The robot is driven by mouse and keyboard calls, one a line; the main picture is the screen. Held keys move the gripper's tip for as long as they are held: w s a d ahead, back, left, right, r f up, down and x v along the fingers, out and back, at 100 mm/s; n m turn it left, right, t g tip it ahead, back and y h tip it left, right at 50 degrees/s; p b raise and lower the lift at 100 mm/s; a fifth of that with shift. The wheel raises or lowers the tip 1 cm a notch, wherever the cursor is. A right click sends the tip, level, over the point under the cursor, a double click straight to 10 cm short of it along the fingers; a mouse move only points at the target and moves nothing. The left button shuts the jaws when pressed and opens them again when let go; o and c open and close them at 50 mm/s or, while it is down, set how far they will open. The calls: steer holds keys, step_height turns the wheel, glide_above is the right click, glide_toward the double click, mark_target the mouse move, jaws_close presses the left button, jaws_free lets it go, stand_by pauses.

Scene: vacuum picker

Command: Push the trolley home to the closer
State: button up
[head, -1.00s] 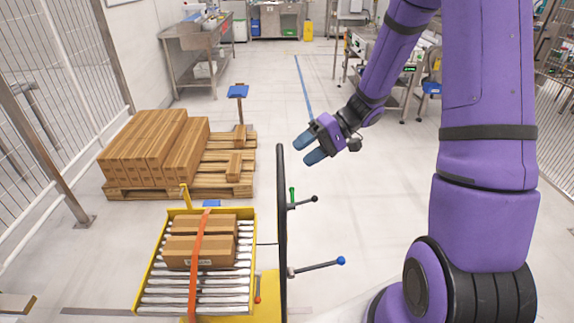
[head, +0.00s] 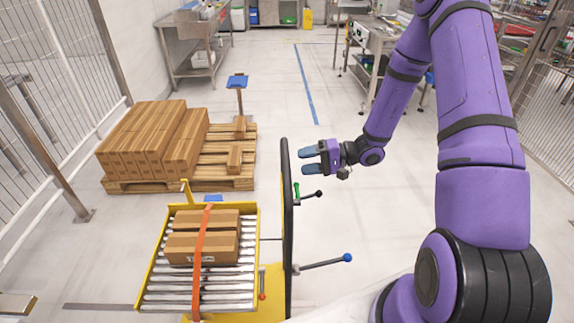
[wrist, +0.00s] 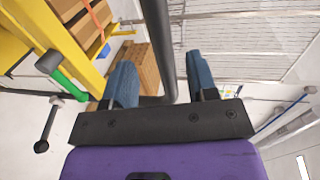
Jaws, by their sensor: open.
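The trolley is a yellow frame with a roller top (head: 160,285) at the lower left of the head view. Two brown cartons (head: 202,247) lie on its rollers under an orange strap. A black upright bar (head: 287,215) stands at its right side, and shows in the wrist view (wrist: 158,40). My gripper (head: 305,160) is open and empty, its blue fingers pointing left, just right of the bar's upper part. In the wrist view the bar runs between the two fingers in the picture; I cannot tell whether it is within their reach. I cannot identify the closer.
A green-sleeved lever (head: 308,194) and a blue-knobbed lever (head: 325,262) stick out right of the bar. A pallet (head: 215,180) of brown cartons stands behind the trolley. Mesh fencing (head: 55,100) lines the left. Steel tables stand at the back. The middle floor is clear.

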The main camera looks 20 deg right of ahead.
mark_target(287, 165)
steer(key=shift+x, duration=3)
jaws_close()
